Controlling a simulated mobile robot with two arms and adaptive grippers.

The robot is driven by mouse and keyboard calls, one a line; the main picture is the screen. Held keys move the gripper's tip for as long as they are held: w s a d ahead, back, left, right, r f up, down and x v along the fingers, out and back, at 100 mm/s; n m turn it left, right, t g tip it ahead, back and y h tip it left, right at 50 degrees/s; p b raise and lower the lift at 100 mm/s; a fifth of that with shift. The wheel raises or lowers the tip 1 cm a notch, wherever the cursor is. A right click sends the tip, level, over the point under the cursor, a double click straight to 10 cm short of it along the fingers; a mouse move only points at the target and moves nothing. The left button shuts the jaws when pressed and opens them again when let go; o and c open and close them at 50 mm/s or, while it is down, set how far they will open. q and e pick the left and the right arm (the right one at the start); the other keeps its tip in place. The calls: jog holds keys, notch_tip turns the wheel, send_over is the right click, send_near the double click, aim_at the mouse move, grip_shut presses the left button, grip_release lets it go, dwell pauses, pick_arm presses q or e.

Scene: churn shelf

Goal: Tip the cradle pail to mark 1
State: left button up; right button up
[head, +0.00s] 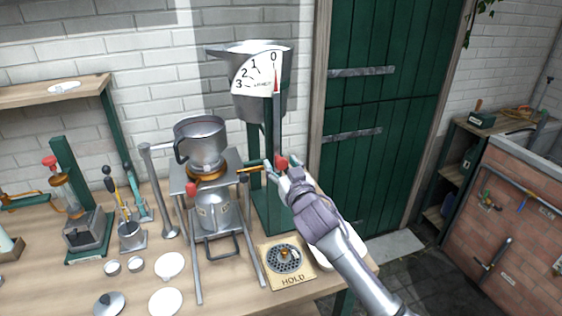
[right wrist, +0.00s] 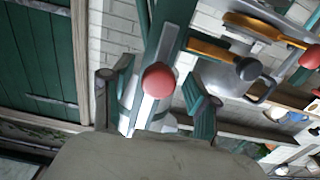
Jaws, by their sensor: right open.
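The cradle pail (head: 262,108) is a large grey metal pail high on a green stand by the wall. A white dial (head: 252,76) marked 0 to 3 is on its front, and the red pointer (head: 276,84) stands at 0. A pale lever bar (head: 277,130) runs down from the dial to a red knob (head: 282,161). My right gripper (head: 280,171) is open at this knob. In the right wrist view, the red knob (right wrist: 158,80) sits between the spread fingers, with visible gaps on both sides. My left gripper is not in view.
A metal frame with a small pot (head: 200,143) stands left of the gripper. A wooden HOLD plate (head: 288,278) lies on the bench (head: 235,290) in front. White lids and small tools fill the left side. A green door (head: 375,110) is behind to the right.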

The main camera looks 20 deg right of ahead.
jog(key=shift+w, duration=0.3)
grip_shut()
dwell(0.3)
